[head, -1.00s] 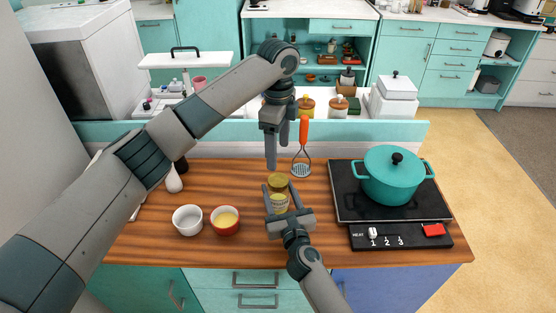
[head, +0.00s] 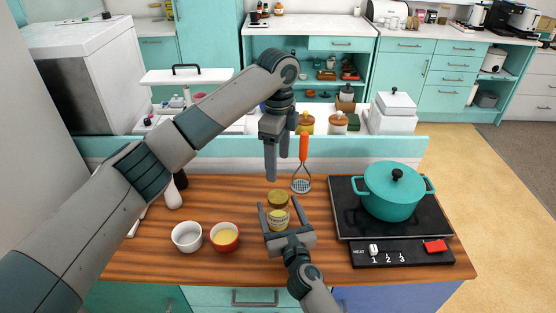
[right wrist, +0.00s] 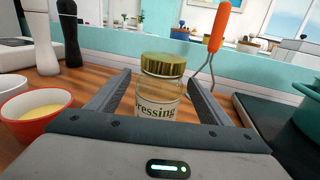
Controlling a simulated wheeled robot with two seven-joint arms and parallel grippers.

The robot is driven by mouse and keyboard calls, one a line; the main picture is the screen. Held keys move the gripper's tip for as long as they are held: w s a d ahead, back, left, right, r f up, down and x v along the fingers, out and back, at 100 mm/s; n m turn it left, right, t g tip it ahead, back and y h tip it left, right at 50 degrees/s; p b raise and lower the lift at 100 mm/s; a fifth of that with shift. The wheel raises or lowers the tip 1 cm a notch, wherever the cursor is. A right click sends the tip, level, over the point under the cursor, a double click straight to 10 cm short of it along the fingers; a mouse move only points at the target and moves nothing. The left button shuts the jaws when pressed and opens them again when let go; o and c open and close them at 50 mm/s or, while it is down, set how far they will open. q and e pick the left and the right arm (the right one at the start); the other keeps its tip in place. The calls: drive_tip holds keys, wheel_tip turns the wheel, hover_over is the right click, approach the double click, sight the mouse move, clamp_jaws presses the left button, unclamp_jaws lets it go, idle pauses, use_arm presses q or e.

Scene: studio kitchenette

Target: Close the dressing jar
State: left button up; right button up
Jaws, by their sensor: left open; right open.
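The dressing jar (head: 279,214) stands upright on the wooden counter, with a gold lid (head: 278,196) on its top. In the right wrist view the jar (right wrist: 157,108) shows a label reading "ressing" and the lid (right wrist: 164,65) sits level on it; I cannot tell whether it is screwed tight. My right gripper (head: 279,211) is open, its fingers on either side of the jar with gaps to the glass. My left gripper (head: 271,172) is open and empty, pointing down above and behind the jar, clear of the lid.
A white bowl (head: 187,237) and a red bowl of yellow dressing (head: 225,237) stand left of the jar. A masher with an orange handle (head: 303,147) is behind it. A teal pot (head: 394,190) sits on the black hob (head: 346,212) at right.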

drive_tip(key=b+v, duration=0.1)
drive_tip(key=v, duration=1.4)
drive_tip(key=shift+s+d+f+b, duration=0.1)
drive_tip(key=shift+s+d+b, duration=0.05)
drive_tip(key=shift+s+b, duration=0.25)
drive_tip(key=shift+s+d, duration=0.2)
drive_tip(key=shift+s, duration=0.5)
